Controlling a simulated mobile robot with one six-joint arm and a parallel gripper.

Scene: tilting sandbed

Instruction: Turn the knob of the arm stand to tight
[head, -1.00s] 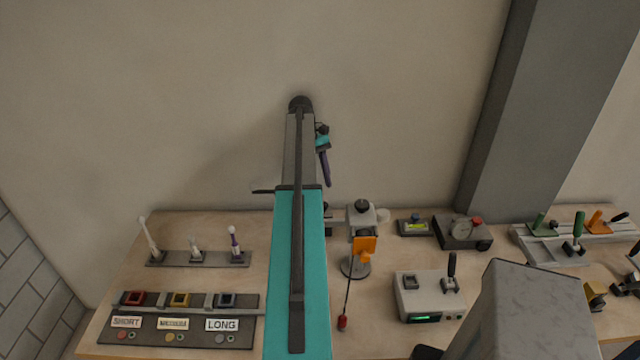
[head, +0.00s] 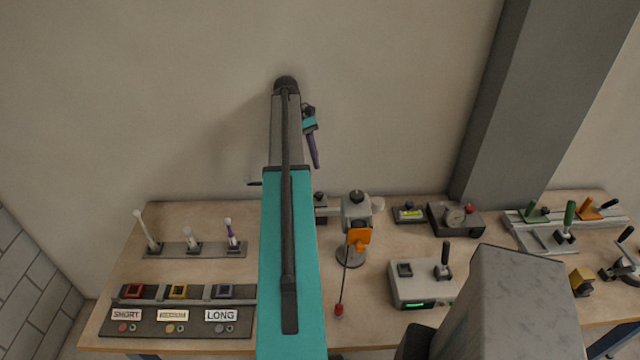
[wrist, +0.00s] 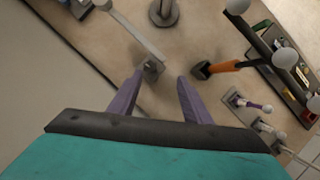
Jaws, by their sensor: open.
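The arm stand (head: 351,257) is upright on the bench in the head view, with a round grey base, a dark cap on its head and a pale round part at its right side. A grey bar runs left from the head to a dark end piece (head: 320,200), partly behind my arm. In the wrist view the bar (wrist: 135,38) ends in a small grey piece (wrist: 152,70) that appears between and beyond my fingertips. I cannot tell the knob's setting. My gripper (wrist: 159,75) is open and empty, its two purple fingers apart; one finger also shows in the head view.
Left on the bench are a rack of upright rods (head: 195,249) and a labelled tray (head: 180,325). An orange piece (head: 358,237) and a red-tipped rod (head: 339,310) are beside the stand. A grey box (head: 423,288) and a gauge (head: 455,216) stand to the right.

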